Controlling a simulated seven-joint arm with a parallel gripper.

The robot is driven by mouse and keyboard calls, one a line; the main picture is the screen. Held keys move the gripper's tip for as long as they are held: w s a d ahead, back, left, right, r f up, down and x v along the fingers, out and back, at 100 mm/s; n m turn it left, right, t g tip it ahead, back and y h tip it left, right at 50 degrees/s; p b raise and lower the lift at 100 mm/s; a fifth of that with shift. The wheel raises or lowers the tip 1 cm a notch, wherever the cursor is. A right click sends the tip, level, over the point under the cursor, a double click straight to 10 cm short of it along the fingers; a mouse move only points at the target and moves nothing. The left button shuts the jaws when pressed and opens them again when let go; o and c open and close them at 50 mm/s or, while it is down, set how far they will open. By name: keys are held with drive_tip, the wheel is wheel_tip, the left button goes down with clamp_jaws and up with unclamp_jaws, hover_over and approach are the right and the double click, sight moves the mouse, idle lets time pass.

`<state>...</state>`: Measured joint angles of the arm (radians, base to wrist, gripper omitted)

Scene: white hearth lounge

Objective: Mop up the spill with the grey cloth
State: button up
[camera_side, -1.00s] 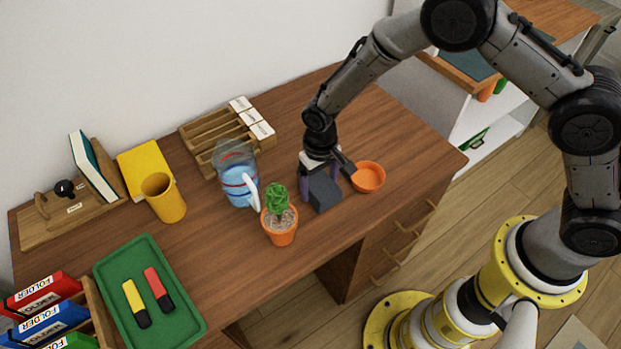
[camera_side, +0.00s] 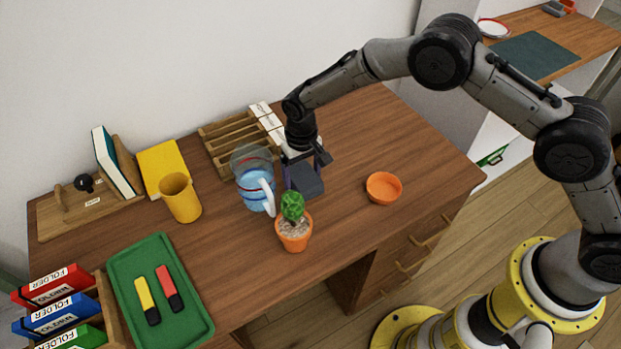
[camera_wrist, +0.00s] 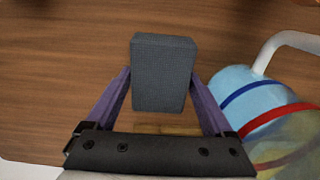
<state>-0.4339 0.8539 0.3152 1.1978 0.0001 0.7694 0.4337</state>
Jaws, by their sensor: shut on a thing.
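The grey cloth (camera_side: 308,182) is a dark, block-shaped pad. My gripper (camera_side: 303,168) is shut on it, just right of the water jug and behind the potted plant. In the wrist view the cloth (camera_wrist: 163,72) sits between the two purple fingers of my gripper (camera_wrist: 162,88). The cloth appears to be held above the desk, though its exact height is hard to tell. I cannot make out a spill in either view. A small tan patch shows between the fingers below the cloth in the wrist view, and I cannot tell what it is.
The water jug (camera_side: 256,190) stands close to my gripper's left. The potted plant (camera_side: 294,230) stands just in front. An orange bowl (camera_side: 384,188) is to the right, with bare desk (camera_side: 350,150) around it. A wooden rack (camera_side: 228,143) is behind the jug.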

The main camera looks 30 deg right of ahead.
sight(334, 203)
drive_tip(key=s+d, duration=0.1)
drive_tip(key=s, duration=0.1)
drive_tip(key=s+d, duration=0.1)
drive_tip(key=s, duration=0.2)
drive_tip(key=s+d, duration=0.1)
drive_tip(key=s, duration=0.2)
drive_tip(key=shift+s+d+f, duration=0.1)
drive_tip(key=shift+d, duration=0.3)
drive_tip(key=shift+s+r, duration=0.1)
drive_tip(key=shift+r, duration=0.1)
wheel_tip(334, 203, up, 8)
drive_tip(key=shift+f, duration=0.1)
idle(0.5)
